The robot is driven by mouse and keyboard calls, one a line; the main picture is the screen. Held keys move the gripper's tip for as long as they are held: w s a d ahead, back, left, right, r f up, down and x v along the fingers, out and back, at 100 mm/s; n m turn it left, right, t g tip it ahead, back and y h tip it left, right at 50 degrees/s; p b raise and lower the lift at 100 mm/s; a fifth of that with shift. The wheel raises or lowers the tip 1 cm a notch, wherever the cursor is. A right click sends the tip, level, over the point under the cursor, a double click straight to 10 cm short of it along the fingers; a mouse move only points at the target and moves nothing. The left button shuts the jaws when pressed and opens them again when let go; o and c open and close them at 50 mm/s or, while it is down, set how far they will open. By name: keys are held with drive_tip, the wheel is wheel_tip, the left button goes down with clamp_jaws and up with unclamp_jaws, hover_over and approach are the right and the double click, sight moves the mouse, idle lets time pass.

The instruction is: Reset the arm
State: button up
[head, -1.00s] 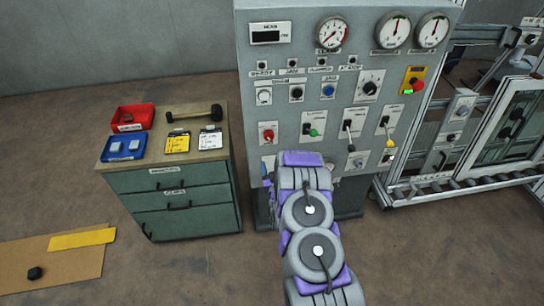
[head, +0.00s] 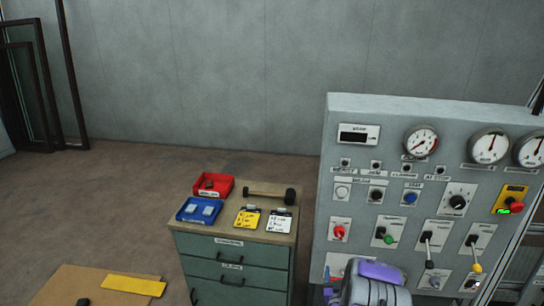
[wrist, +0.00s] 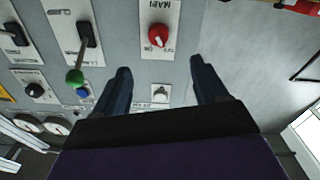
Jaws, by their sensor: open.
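My arm (head: 376,283) shows at the bottom of the head view, in front of the lower part of the grey control panel (head: 400,118). In the wrist view my gripper (wrist: 158,75) has its two dark fingers spread wide with nothing between them. The panel appears turned over in that view. A red knob (wrist: 158,35) lies beyond the fingertips and a small light knob (wrist: 160,93) shows between the fingers. A green-tipped lever (wrist: 78,75) is left of the left finger. The head view does not show the fingers clearly.
A green drawer cabinet (head: 232,262) stands left of the panel, with a red bin (head: 213,186), a blue bin (head: 199,210), a mallet (head: 270,193) and clipboards on top. A board (head: 62,288) with a yellow strip (head: 134,286) lies at lower left.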

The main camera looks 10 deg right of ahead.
drive_tip(key=w+a+r+g+y, duration=0.3)
drive_tip(key=a+r+g, duration=0.1)
drive_tip(key=a+r, duration=0.25)
drive_tip(key=s+a+r+n+g+y+b, duration=0.1)
drive_tip(key=s+a+r+g+y+b, duration=0.1)
drive_tip(key=s+a+r+g, duration=0.65)
drive_tip(key=s+r+g, duration=0.1)
drive_tip(key=s, duration=1.2)
drive_tip(key=s+a+r+g+b, duration=0.1)
drive_tip(key=s+r+g, duration=0.2)
drive_tip(key=s, duration=1.1)
drive_tip(key=s+a+r+g, duration=0.1)
drive_tip(key=s+r+g, duration=0.2)
drive_tip(key=s, duration=1.1)
wheel_tip(320, 180, up, 3)
drive_tip(key=shift+a+r+b, duration=0.15)
drive_tip(key=shift+a+b, duration=0.15)
